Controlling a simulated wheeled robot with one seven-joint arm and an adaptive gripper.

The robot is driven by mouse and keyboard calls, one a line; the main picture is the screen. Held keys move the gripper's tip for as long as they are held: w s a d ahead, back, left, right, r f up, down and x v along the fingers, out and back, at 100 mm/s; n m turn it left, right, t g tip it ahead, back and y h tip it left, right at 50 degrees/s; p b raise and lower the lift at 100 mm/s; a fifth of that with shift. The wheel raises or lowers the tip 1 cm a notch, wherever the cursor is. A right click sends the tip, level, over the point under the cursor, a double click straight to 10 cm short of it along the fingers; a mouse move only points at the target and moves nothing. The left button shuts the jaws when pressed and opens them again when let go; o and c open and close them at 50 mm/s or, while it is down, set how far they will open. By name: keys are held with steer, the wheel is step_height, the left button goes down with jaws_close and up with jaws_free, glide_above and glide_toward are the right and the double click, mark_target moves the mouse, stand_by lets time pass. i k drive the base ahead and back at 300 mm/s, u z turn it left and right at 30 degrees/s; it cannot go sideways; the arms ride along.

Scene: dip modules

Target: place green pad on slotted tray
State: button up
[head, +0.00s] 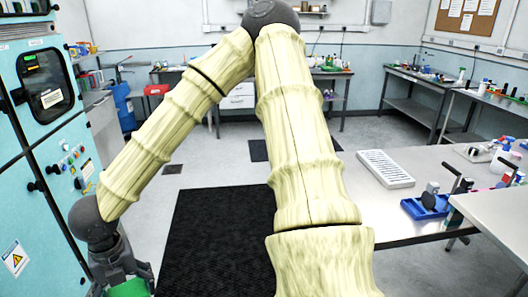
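My gripper (122,275) is at the bottom left, beside the teal machine, with its lower end cut off by the picture's edge. The green pad (129,289) shows between its fingers, over the floor, so the gripper appears shut on it. Only the top of the pad is in view. The white slotted tray (386,169) lies on the steel table at the right, well apart from my gripper. Its slots run across it and no pad shows on it.
A blue holder (425,206) with dark-handled parts stands on the steel table (375,217), right of the tray. The teal machine (40,120) with knobs is close on the left. A black mat (215,245) covers open floor between them. Benches line the back wall.

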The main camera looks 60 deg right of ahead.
mark_target(384, 164)
steer(key=z, duration=1.9)
steer(key=i, duration=2.85)
steer(key=z, duration=1.9)
